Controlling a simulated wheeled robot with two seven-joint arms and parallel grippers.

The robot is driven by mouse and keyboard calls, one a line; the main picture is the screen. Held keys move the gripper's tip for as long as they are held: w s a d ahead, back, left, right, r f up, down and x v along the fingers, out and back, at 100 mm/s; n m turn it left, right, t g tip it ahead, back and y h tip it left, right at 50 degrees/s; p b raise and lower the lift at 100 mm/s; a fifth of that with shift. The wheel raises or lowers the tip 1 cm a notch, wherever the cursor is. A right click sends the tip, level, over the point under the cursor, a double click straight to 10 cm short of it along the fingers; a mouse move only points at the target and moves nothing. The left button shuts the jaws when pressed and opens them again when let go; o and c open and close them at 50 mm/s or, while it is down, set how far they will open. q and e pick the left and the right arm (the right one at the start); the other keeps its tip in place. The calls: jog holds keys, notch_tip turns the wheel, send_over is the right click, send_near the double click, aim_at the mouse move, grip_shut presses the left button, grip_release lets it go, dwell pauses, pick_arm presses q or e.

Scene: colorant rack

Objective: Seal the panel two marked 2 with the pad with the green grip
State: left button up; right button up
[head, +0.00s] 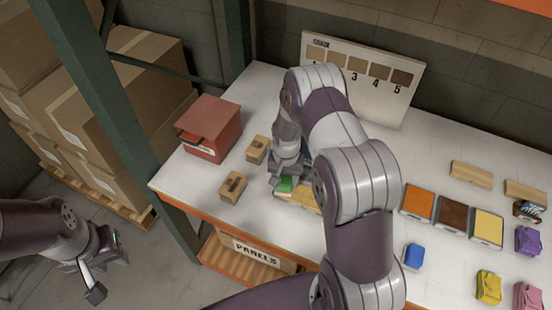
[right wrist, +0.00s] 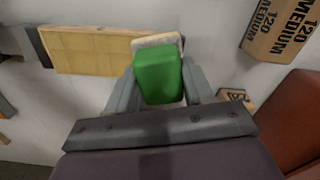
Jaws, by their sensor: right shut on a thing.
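The pad with the green grip (head: 285,184) is in my right gripper (head: 287,178), low over the table. In the right wrist view the green grip (right wrist: 158,76) sits between both fingers of the gripper (right wrist: 157,90). Its pale pad face (right wrist: 158,40) is at one end of a yellowish wood panel (right wrist: 92,50); I cannot tell whether they touch. The panel (head: 303,197) is partly hidden by my right arm in the head view. I see no number on it. My left gripper (head: 100,272) is apart from the table, its fingers spread and empty.
Orange, brown and yellow trays (head: 452,217) stand right of my arm. Blue (head: 413,256), yellow (head: 488,286), purple (head: 528,241) and pink pads lie near them. Sanding blocks (head: 233,186) and a red box (head: 209,126) are left. A numbered sample board (head: 415,98) stands behind.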

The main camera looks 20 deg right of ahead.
jog(key=shift+w+a+r+p, duration=0.15)
jog(key=shift+w+r+p, duration=0.15)
jog(key=shift+r, duration=0.2)
jog(key=shift+w+a+r+p, duration=0.15)
jog(key=shift+r+p, duration=0.15)
jog(key=shift+r, duration=0.2)
jog(key=r, duration=0.1)
jog(key=r+p, duration=0.2)
jog(key=shift+s+d+r, duration=0.1)
jog(key=shift+s+d, duration=0.2)
jog(key=shift+s, duration=0.1)
jog(key=shift+w+a+r+p, duration=0.15)
jog(key=shift+w+r+p, duration=0.05)
jog(key=shift+r+p, duration=0.75)
jog(key=shift+r, duration=0.35)
jog(key=shift+s+r, duration=0.15)
